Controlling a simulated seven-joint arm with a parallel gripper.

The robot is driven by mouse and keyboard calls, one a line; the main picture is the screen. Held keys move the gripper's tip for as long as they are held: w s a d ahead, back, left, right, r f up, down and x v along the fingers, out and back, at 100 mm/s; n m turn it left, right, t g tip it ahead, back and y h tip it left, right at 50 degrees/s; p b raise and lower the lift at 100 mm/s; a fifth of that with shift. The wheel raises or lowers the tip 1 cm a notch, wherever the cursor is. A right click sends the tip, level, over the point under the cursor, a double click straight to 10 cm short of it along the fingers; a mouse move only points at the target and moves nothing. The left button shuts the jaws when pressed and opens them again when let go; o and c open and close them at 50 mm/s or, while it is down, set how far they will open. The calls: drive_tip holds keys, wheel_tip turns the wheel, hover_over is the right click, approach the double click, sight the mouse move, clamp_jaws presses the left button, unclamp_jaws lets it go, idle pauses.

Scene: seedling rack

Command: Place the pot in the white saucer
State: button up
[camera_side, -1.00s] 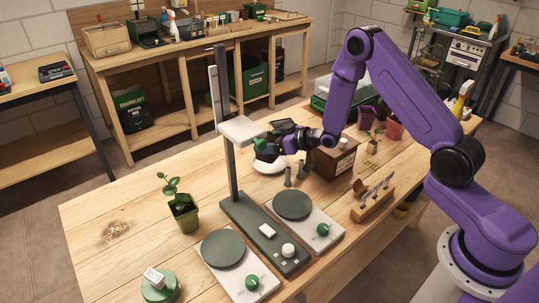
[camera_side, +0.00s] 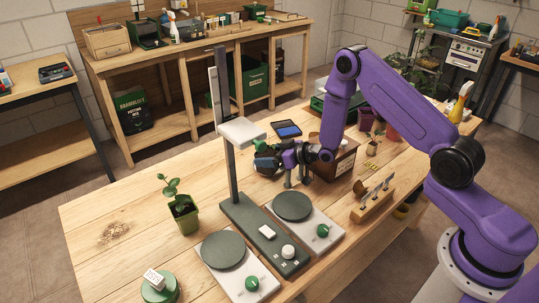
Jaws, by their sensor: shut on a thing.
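My gripper (camera_side: 268,160) is low over the table, just right of the upright grey post. It is shut on a small dark green thing (camera_side: 262,148) that looks like a pot, mostly covered by the fingers. The white saucer is hidden at this moment behind my gripper, so I cannot tell whether the held thing touches it. Another green pot (camera_side: 185,217) with a leafy seedling stands upright on the table at the left, apart from my gripper.
The grey post stand (camera_side: 233,170) with a white head (camera_side: 242,131) is close left of my gripper. Two scales with dark round plates (camera_side: 223,249) (camera_side: 292,205) are in front. A brown box (camera_side: 338,165) stands right. A blue-screened device (camera_side: 287,130) lies behind.

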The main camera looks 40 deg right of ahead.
drive_tip(key=shift+f, duration=0.2)
drive_tip(key=o, duration=1.1)
drive_tip(key=shift+f, duration=0.1)
